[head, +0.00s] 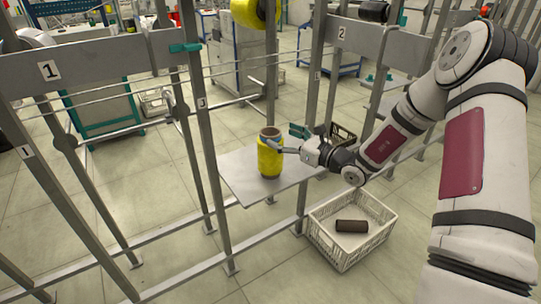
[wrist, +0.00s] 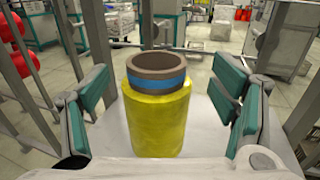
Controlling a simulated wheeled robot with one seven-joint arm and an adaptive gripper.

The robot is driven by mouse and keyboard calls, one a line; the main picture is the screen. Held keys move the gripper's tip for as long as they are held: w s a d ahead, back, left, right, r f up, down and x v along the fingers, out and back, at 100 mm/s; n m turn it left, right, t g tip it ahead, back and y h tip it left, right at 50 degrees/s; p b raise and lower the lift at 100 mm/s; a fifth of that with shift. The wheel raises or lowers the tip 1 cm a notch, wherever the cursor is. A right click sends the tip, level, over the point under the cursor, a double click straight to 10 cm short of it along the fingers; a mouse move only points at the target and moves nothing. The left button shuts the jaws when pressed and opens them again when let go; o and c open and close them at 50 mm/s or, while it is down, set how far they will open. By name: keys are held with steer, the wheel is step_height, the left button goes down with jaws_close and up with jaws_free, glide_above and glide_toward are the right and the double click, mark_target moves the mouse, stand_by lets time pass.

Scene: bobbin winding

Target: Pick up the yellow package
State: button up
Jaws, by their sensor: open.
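The yellow package (head: 269,158) is a yellow wound cylinder on a brown tube. It stands upright on a light grey plate (head: 235,182) fixed to the rack. In the wrist view the package (wrist: 158,118) is in the middle, with its brown tube and a blue band showing at the top. My gripper (head: 284,138) is at the package from the right in the head view. In the wrist view its green-padded fingers (wrist: 160,108) are open, one on each side of the package, with a gap visible on both sides.
Metal rack posts (head: 212,150) stand left of the plate. A white crate (head: 349,232) holding a dark brown cylinder (head: 352,226) is on the floor below right. Another yellow package (head: 256,12) hangs higher at the back.

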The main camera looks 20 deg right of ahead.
mark_target(263, 130)
steer(key=x, duration=0.2)
steer(key=b+x, duration=0.1)
steer(key=x, duration=0.1)
steer(key=shift+a+f, duration=0.25)
steer(key=shift+f, duration=0.05)
steer(key=shift+w+a, duration=0.25)
steer(key=shift+w, duration=0.1)
steer(key=shift+c, duration=0.6)
steer(key=shift+r, duration=0.1)
steer(key=c, duration=1.6)
steer(key=shift+o, duration=0.2)
steer(key=shift+r, duration=0.1)
